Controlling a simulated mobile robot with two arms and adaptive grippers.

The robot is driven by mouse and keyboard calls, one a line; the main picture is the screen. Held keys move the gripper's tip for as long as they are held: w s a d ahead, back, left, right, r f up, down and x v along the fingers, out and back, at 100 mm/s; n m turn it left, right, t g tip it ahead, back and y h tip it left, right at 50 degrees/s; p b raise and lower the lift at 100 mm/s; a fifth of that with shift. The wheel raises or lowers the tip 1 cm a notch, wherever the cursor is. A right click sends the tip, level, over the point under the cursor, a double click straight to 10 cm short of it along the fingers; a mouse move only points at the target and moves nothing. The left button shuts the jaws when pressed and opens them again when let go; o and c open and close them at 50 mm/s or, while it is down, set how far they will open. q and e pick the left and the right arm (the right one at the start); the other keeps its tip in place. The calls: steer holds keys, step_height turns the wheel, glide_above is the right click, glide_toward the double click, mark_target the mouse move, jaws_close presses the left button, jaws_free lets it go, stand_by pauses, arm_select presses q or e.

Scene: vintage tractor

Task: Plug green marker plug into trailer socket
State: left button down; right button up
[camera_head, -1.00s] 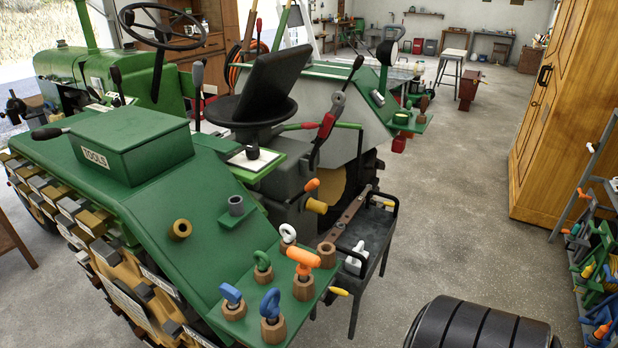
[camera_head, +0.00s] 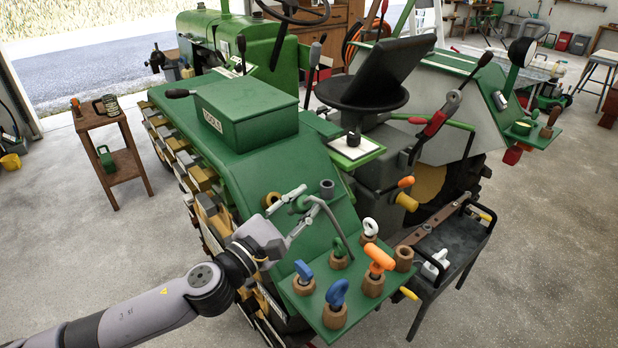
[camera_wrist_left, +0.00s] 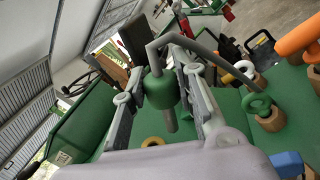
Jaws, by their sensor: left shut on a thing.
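My left gripper (camera_head: 309,203) is shut on the green marker plug (camera_head: 299,204), over the tractor's green fender. In the left wrist view, the plug (camera_wrist_left: 161,91) is a green cylinder between the two fingers (camera_wrist_left: 162,98), with a grey pin below and a bent grey cable above. I cannot clearly pick out this socket in the wrist view. My right gripper is not in view.
A brass-coloured ring (camera_head: 272,199) sits left of the socket. Several upright coloured handles, including an orange one (camera_head: 379,258), stand in wooden holders at the fender's near end. A green toolbox (camera_head: 247,111) and the seat (camera_head: 362,94) rise behind. A black cart (camera_head: 452,255) stands right.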

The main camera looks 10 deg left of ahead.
arm_select(q)
steer(key=r, duration=0.1)
steer(key=w+m, duration=0.1)
steer(key=r+m+h, duration=0.1)
steer(key=shift+w+a+r, duration=0.25)
steer(key=shift+r, duration=0.05)
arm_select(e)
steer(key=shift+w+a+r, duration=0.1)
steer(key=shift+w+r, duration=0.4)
arm_select(q)
steer(key=shift+s, duration=0.1)
steer(key=shift+a+f, duration=0.1)
steer(key=shift+f, duration=0.1)
steer(key=a+f+b, duration=0.1)
steer(key=w+f+b, duration=0.1)
steer(key=shift+w+a+f+b, duration=0.2)
steer(key=shift+a+b, duration=0.2)
steer(key=shift+w+a+f+b, duration=0.55)
steer(key=shift+a+f+b, duration=0.15)
steer(key=shift+b, duration=0.15)
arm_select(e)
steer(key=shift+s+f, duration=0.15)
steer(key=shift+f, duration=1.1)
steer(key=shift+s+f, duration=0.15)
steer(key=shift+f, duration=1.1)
arm_select(q)
steer(key=shift+r+p, duration=0.1)
steer(key=shift+p, duration=0.2)
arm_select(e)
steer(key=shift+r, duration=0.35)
